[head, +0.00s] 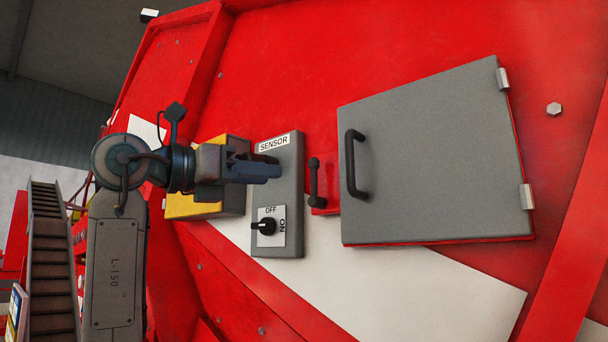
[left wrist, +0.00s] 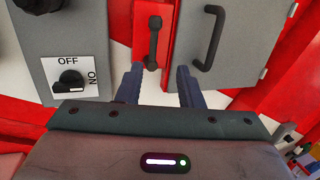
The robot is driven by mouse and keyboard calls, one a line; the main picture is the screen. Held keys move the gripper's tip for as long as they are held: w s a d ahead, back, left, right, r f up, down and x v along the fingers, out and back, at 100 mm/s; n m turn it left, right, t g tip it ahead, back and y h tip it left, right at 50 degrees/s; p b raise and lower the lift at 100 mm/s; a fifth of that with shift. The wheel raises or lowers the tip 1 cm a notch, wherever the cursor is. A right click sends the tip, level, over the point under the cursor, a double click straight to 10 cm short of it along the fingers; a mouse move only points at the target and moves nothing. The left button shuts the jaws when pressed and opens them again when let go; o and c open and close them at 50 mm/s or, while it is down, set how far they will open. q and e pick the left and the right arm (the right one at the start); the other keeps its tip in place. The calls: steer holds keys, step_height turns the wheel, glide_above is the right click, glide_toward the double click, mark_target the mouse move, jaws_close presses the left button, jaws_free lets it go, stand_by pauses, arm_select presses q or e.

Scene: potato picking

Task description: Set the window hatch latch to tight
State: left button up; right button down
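The window hatch (head: 430,160) is a grey panel with a black bar handle (head: 352,163) on its left side. The latch (head: 314,183) is a short black lever with knobbed ends, standing roughly upright on a red mount just left of the hatch. In the left wrist view the latch (left wrist: 153,42) shows ahead of my fingers, its lower end near the left fingertip. My left gripper (head: 276,171) is in front of the grey sensor box, left of the latch. In the left wrist view my gripper's fingers (left wrist: 161,75) are apart with nothing held between them. My right gripper is out of view.
The grey sensor box (head: 291,200) carries a black OFF/ON knob (head: 265,227), close to my left gripper. A yellow and grey box (head: 233,200) is behind my wrist. Hinges (head: 526,197) line the hatch's right edge. The red panel above is clear.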

mark_target(312, 174)
arm_select(q)
steer(key=shift+n+t+y, duration=0.3)
steer(key=shift+y, duration=0.5)
steer(key=p+x, duration=0.1)
steer(key=x, duration=0.1)
steer(key=r+p+x, duration=0.1)
steer(key=p+x, duration=0.1)
steer(key=x, duration=0.1)
steer(key=r+p+x, duration=0.1)
steer(key=p+x, duration=0.1)
steer(key=x, duration=0.1)
steer(key=shift+w+d, duration=0.15)
steer(key=shift+d, duration=0.05)
steer(key=shift+w+d+f, duration=0.25)
steer(key=shift+w+d, duration=0.05)
steer(key=shift+w, duration=0.15)
jaws_close()
